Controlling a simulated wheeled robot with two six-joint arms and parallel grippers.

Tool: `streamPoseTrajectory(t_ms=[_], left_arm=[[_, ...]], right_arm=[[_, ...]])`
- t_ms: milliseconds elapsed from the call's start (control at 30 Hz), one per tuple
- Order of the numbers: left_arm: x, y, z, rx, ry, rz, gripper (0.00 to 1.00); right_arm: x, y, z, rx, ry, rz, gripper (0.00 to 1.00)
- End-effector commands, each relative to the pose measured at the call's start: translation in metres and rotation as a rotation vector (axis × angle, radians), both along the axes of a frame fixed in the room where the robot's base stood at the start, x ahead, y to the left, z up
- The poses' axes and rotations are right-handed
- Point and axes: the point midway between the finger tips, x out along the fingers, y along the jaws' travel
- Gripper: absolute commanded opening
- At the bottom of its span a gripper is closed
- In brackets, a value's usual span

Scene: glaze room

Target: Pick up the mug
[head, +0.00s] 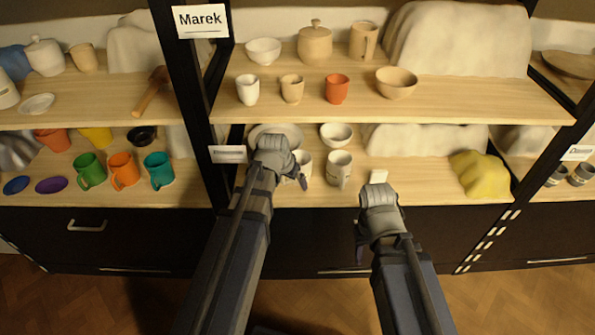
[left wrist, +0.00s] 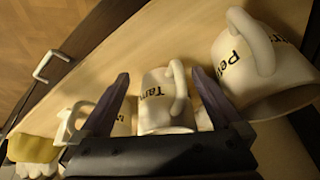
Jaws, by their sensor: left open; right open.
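A white mug (left wrist: 153,112) lettered "Tam…" stands between the two spread purple fingers of my left gripper (left wrist: 162,74) in the left wrist view. In the head view my left gripper (head: 277,160) is at the lower middle shelf, covering part of a white mug (head: 304,166). Another white mug (head: 339,169) stands to the right. A mug lettered "Pet…" (left wrist: 228,62) is right of the fingers in the wrist view. My right gripper (head: 380,198) is open and empty at the shelf's front edge.
A plate (head: 277,132) and a white bowl (head: 336,134) sit behind the mugs. A yellow cloth (head: 480,174) lies to the right. The upper shelf (head: 440,100) holds several pots above my grippers. Black posts and drawers frame the shelves.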

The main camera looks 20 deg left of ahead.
Motion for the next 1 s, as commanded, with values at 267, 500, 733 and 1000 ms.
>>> streamPoseTrajectory(t_ms=[267,500,733,1000], left_arm=[[0.038,-0.006,0.0,0.001,0.0,-0.002,1.0],[0.047,-0.008,-0.013,0.0,0.0,0.0,1.0],[0.047,-0.008,-0.011,0.0,0.0,0.0,0.93],[0.047,-0.008,-0.011,0.0,0.0,0.0,0.63]], right_arm=[[0.0,0.0,0.0,0.0,0.0,0.0,0.5],[0.0,0.0,-0.013,-0.002,-0.001,0.001,0.5],[0.0,0.0,-0.011,-0.002,-0.001,0.001,0.5],[0.0,0.0,-0.011,-0.002,-0.001,0.001,0.5]])
